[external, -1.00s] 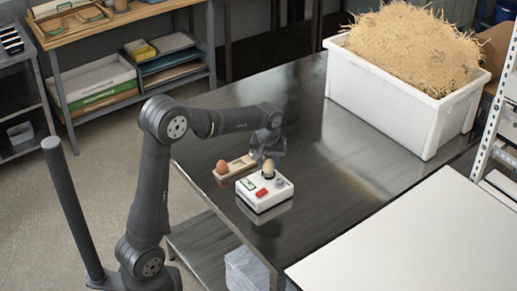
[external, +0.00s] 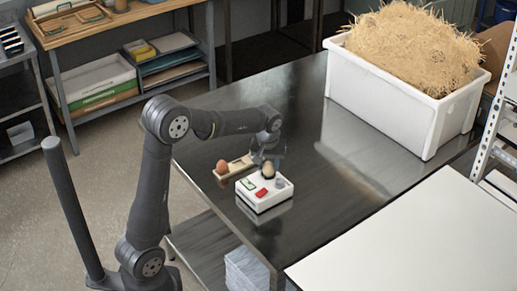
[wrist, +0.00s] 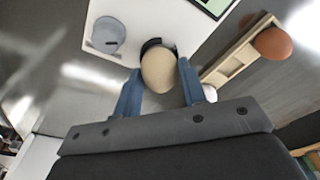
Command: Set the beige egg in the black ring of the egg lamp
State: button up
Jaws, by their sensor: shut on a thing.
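The beige egg (wrist: 158,70) is between the two blue fingertips of my gripper (wrist: 158,82) in the wrist view, and the gripper is shut on it. In the external view the egg (external: 269,168) is at the back of the white egg lamp (external: 262,191). The lamp's black ring (wrist: 151,45) shows as a dark arc just beyond the egg in the wrist view. The egg covers the rest of the ring, so I cannot tell whether it rests in it. My gripper (external: 266,157) is small and blurred above the lamp in the external view.
A brown egg (external: 222,167) sits on the wooden holder (external: 236,167) left of the lamp. The lamp carries a green-edged panel, a red part and a grey round knob (wrist: 108,35). A white bin of straw (external: 390,105) stands at the back right. The metal table (external: 300,120) is otherwise largely clear.

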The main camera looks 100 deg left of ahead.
jog(key=shift+f, duration=0.15)
dwell(0.7)
jog(key=o, duration=0.8)
jog(key=shift+r, duration=4.05)
jog(key=shift+f, duration=0.1)
jog(key=shift+f, duration=3.7)
jog(key=shift+r, duration=0.1)
